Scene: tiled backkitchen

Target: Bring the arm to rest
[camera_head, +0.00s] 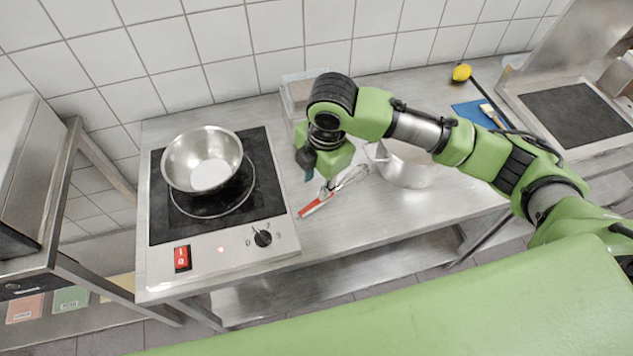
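My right arm reaches in from the right over the steel counter (360,215), bent at a dark joint, with its wrist turned down. My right gripper (314,177) is at the end of it, low over the counter, between the hob and a steel pot (407,167). The wrist hides most of the fingers, so I cannot tell whether they are open or shut. A whisk with a red handle (317,204) lies just beside and below the gripper in the picture. Whether they touch is unclear. My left gripper is not in view.
A steel bowl (202,159) sits on the black induction hob (262,213), left of the gripper. A container (296,90) stands at the wall behind the arm. A lemon (461,72), a blue board (470,113) and a brush (490,114) are at the back right. The front counter strip is clear.

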